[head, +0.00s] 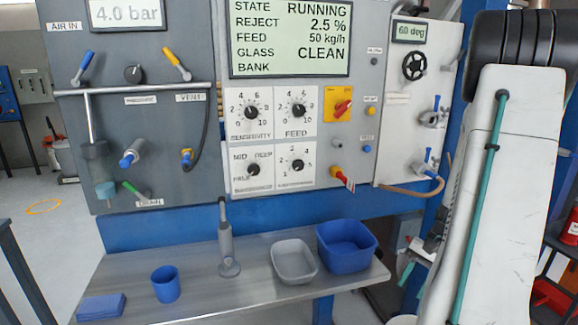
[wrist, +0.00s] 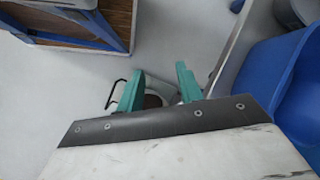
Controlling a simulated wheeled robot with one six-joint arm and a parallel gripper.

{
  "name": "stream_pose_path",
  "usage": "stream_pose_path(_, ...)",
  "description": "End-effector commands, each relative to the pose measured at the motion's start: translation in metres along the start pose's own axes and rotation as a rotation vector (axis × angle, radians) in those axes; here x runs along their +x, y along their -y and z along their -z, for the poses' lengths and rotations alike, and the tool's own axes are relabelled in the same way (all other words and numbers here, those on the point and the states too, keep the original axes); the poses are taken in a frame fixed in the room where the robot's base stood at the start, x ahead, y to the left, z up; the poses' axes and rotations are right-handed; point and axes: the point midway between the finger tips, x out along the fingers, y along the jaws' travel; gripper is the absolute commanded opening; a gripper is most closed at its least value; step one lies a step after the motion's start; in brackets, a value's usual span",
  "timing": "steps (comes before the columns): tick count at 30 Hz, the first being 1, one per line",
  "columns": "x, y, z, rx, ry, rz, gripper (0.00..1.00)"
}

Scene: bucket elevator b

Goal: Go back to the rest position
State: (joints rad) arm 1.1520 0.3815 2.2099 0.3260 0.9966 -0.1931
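My gripper (wrist: 158,84) shows in the wrist view with its two teal fingers apart and nothing between them. It points down over the pale grey floor (wrist: 60,120). In the head view my white arm fills the right side and hangs down right of the control panel (head: 210,100). There the gripper is mostly hidden behind the arm, apart from the shelf's right end.
A metal shelf (head: 205,290) below the panel holds a blue cup (head: 166,285), a blue cloth or pad (head: 101,307), a grey tool on a stand (head: 226,245), a grey tray (head: 294,262) and a blue bin (head: 347,246). A large blue container (wrist: 285,95) is close at right in the wrist view.

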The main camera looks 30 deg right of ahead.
Motion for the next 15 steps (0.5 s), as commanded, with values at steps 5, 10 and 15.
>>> stream_pose_path(5,-0.024,0.063,-0.079,-0.184,0.001,-0.15,0.36)
stream_pose_path(10,-0.035,0.097,-0.154,-0.359,-0.025,-0.282,0.36)
stream_pose_path(15,-0.04,0.114,-0.223,-0.554,-0.082,-0.39,0.36)
